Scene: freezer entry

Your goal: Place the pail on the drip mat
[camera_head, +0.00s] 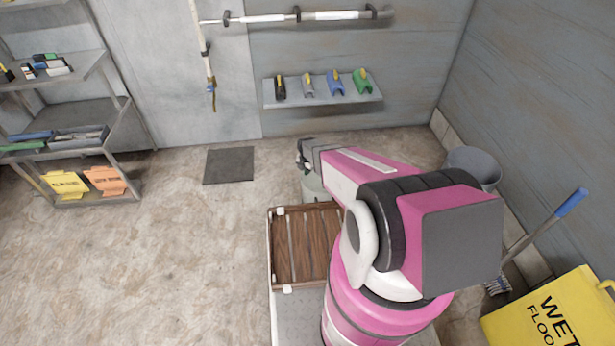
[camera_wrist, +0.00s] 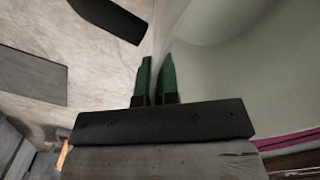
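The drip mat (camera_head: 229,165) is a dark grey square flat on the floor near the back wall; it seems to show at the left of the wrist view (camera_wrist: 30,58). The pail (camera_head: 312,188) is pale grey-green and sits beyond the wooden slatted surface, mostly hidden by my arm. It fills the right of the wrist view (camera_wrist: 240,75) as a curved wall. My gripper (camera_head: 301,158) is above the pail, right of the mat. In the wrist view its green fingers (camera_wrist: 156,75) are close together with the pail's thin rim between them. Whether the pail touches the floor is hidden.
A wooden slatted surface (camera_head: 290,250) lies in front of my arm. A grey bucket (camera_head: 475,163), a mop (camera_head: 545,230) and a yellow wet-floor sign (camera_head: 555,315) stand at right. A metal rack (camera_head: 75,140) is at left. The floor around the mat is clear.

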